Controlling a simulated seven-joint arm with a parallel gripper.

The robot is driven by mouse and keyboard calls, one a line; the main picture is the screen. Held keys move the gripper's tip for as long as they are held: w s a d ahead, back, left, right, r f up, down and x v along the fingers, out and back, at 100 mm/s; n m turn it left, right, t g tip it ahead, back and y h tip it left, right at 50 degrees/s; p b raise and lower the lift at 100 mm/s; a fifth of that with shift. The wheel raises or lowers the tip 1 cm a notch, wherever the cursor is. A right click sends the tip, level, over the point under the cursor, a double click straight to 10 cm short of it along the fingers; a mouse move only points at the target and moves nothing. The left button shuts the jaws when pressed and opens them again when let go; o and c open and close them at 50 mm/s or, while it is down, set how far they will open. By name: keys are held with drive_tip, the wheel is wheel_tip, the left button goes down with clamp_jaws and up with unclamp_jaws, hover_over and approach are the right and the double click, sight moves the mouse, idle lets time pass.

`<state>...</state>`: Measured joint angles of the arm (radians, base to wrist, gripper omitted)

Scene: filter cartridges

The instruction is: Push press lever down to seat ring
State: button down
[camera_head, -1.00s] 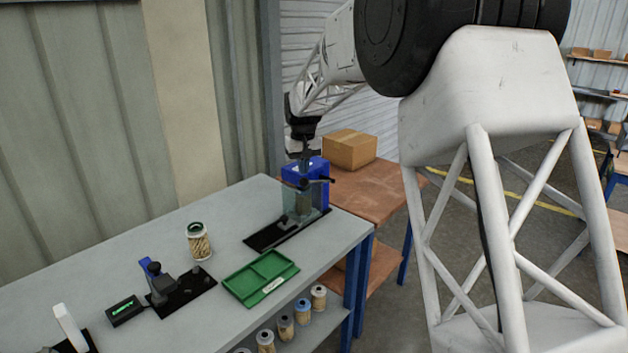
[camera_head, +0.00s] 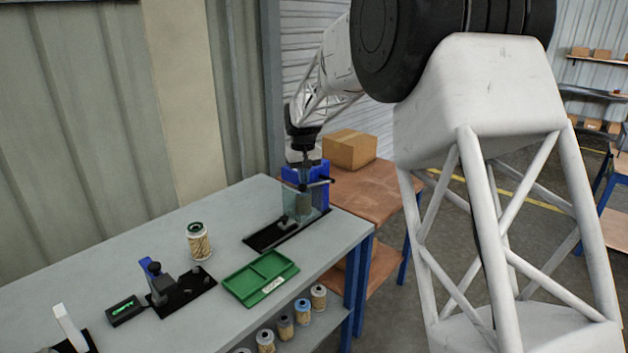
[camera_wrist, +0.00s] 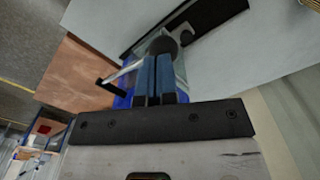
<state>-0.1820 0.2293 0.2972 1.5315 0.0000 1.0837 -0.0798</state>
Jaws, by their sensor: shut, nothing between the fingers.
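The press (camera_head: 318,197), blue with a clear front guard, stands on a black base plate (camera_head: 262,240) at the far right end of the grey bench. Its dark lever (camera_head: 325,182) sticks out to the right near the top. My gripper (camera_head: 303,176) is shut and empty, pointing down at the press top. In the wrist view, the shut fingers (camera_wrist: 155,64) lie over the press, close to the lever's grey bar (camera_wrist: 127,72) and black grip (camera_wrist: 110,87). Whether they touch the lever I cannot tell. The ring cannot be made out.
A green tray (camera_head: 285,283), a cartridge (camera_head: 198,242) and a black fixture with a blue clamp (camera_head: 160,280) are on the bench. Several cartridges stand on the lower shelf. A cardboard box (camera_head: 350,149) sits on the brown table behind the press.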

sight(302, 187)
drive_tip(key=shift+f, duration=0.95)
drive_tip(key=shift+s+a+f, duration=0.1)
drive_tip(key=shift+f, duration=0.35)
drive_tip(key=shift+s+a+f, duration=0.1)
drive_tip(key=shift+f, duration=0.45)
drive_tip(key=shift+s+a+f, duration=0.1)
drive_tip(key=shift+f, duration=0.9)
drive_tip(key=shift+r, duration=0.1)
idle(0.4)
drive_tip(key=shift+r, duration=5.85)
